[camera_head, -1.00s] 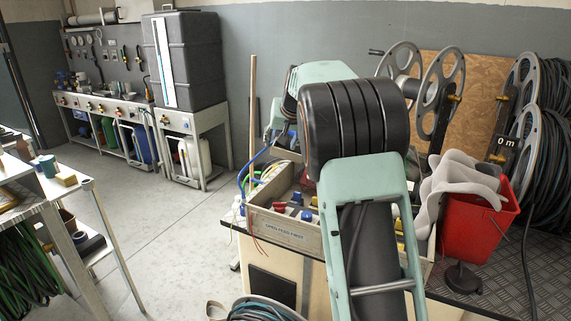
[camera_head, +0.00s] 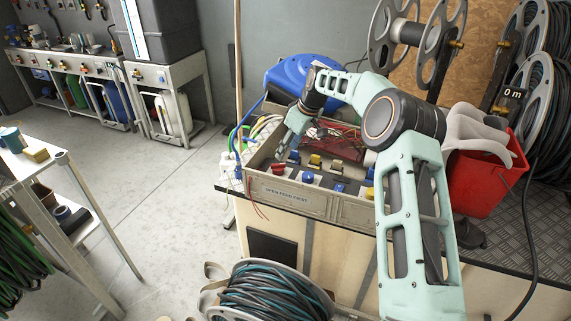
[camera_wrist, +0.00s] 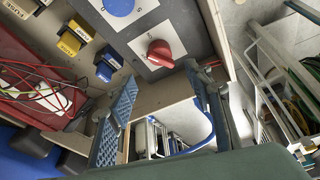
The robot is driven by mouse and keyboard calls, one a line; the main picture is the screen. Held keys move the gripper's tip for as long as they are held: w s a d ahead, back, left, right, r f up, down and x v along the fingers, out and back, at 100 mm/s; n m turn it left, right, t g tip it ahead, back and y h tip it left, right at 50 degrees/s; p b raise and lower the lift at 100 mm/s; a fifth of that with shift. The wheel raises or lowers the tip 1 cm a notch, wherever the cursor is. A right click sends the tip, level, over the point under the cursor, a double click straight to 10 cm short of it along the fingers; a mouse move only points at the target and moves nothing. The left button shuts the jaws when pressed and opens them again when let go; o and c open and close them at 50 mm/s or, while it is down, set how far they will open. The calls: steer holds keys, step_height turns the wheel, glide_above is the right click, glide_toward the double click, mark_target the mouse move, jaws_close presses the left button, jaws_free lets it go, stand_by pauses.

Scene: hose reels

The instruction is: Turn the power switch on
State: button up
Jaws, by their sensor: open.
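A red rotary knob (camera_wrist: 160,53), which looks like the power switch, sits on a light plate with markings in the wrist view. Its marking is too blurred to read. The head view shows a red knob (camera_head: 278,169) at the left end of the box's sloped front panel. My gripper (camera_wrist: 162,76) is open and empty. Its fingertips are on either side of a line just short of the red knob, apart from it as far as I can tell. In the head view my gripper (camera_head: 284,152) points down over the box's left end.
A blue knob (camera_wrist: 118,6) and yellow and blue fuse blocks (camera_wrist: 75,37) are beside the red knob. The box (camera_head: 290,195) is labelled "OPEN FEED FIRST". A red bucket (camera_head: 478,178) stands right; a hose coil (camera_head: 270,295) is in front.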

mark_target(280, 165)
steer(key=x, duration=1)
steer(key=c, duration=1.1)
